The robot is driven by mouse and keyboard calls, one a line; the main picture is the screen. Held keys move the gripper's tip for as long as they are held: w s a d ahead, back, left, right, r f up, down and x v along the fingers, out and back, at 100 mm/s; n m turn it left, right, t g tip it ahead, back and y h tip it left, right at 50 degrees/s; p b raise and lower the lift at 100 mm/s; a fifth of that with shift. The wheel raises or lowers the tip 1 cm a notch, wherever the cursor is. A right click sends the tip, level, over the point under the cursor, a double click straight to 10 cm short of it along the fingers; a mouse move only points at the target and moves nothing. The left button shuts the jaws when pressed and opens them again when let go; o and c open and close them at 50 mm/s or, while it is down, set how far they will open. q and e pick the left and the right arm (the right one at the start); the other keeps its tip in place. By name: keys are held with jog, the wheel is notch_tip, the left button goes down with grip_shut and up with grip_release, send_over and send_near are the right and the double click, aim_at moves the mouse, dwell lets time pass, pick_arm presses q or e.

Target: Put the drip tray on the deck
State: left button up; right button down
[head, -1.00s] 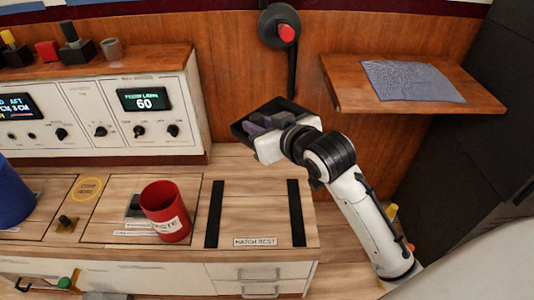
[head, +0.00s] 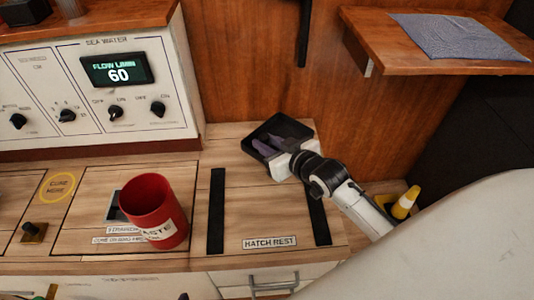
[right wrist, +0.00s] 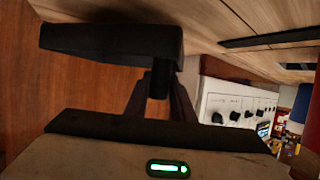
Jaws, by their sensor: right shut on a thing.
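The black drip tray (head: 293,127) is a shallow, square, dark tray in the head view. It is over the back of the wooden counter top (head: 265,215), near the wall. My right gripper (head: 272,147) is shut on the tray, its greyish fingers at the tray's near side. In the right wrist view the dark tray (right wrist: 105,42) shows beyond the fingers of my right gripper (right wrist: 160,88). I cannot tell whether the tray touches the wood. My left gripper is out of view.
Two black strips flank the HATCH REST label (head: 270,242) on the counter. A red waste cup (head: 152,210) stands left of them. A control panel (head: 90,85) is at the back left. A shelf with a grey cloth (head: 460,36) juts out at upper right.

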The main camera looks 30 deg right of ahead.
notch_tip(320, 180, down, 3)
jog(key=shift+b, duration=0.6)
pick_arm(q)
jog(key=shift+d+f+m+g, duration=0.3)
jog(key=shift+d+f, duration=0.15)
pick_arm(e)
jog(key=shift+f, duration=0.2)
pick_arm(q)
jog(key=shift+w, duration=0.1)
pick_arm(e)
jog(key=shift+f, duration=0.1)
jog(key=c, duration=1.5)
grip_release()
jog(key=shift+f, duration=0.1)
jog(key=shift+s+r, duration=0.2)
jog(key=shift+r, duration=0.1)
pick_arm(q)
jog(key=p, duration=0.1)
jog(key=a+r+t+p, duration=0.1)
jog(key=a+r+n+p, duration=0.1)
jog(key=p, duration=0.1)
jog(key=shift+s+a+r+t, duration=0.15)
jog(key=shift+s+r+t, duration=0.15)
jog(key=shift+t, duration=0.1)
pick_arm(e)
jog(key=v, duration=1.1)
jog(key=shift+s+r, duration=0.15)
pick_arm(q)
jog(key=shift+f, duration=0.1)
